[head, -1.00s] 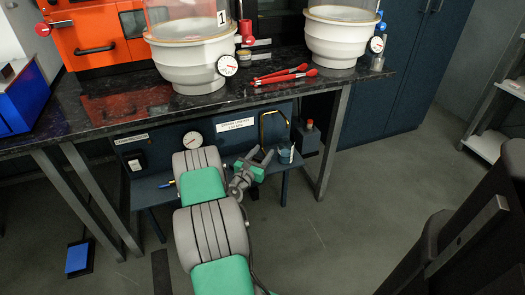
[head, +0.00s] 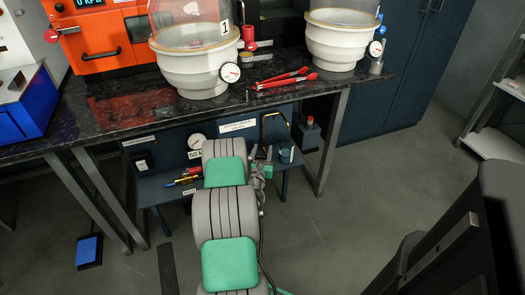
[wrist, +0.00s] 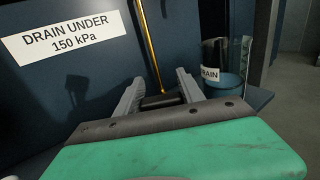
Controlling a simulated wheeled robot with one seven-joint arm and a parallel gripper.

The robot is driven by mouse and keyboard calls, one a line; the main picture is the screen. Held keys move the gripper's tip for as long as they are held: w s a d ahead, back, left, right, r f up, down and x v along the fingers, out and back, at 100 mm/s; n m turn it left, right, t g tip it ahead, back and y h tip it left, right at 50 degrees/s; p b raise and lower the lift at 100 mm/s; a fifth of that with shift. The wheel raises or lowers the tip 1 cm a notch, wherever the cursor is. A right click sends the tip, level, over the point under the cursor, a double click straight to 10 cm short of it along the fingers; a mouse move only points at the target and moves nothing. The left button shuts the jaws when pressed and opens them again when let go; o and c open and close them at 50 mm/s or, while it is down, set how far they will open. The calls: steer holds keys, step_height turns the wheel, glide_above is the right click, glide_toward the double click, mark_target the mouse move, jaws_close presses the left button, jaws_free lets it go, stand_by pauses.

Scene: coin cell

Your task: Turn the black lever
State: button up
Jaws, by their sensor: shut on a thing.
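The black lever (wrist: 160,99) is a dark bar at the foot of a thin brass pipe (wrist: 149,45), under the bench. In the wrist view my gripper (wrist: 160,80) has one grey finger on each side of it, and the jaws are closed on it. In the head view my gripper (head: 262,153) is beneath the bench, just below the brass pipe (head: 264,128). The lever itself is too small and covered to make out there. My gripper's green-topped body hides the near part of the lever in the wrist view.
A clear cup labelled DRAIN (wrist: 224,78) stands close right of my gripper. A panel sign (wrist: 66,36) reads "DRAIN UNDER 150 kPa". A gauge (head: 196,141) and loose tools (head: 186,178) are left of my arm. The dark benchtop (head: 125,105) overhangs the shelf.

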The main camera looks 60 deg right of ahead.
mark_target(261, 157)
steer(key=o, duration=1.4)
steer(key=shift+c, duration=0.2)
steer(key=v, duration=0.7)
steer(key=shift+b, duration=0.3)
steer(key=shift+s+a, duration=0.1)
steer(key=shift+a, duration=0.35)
steer(key=shift+r, duration=0.1)
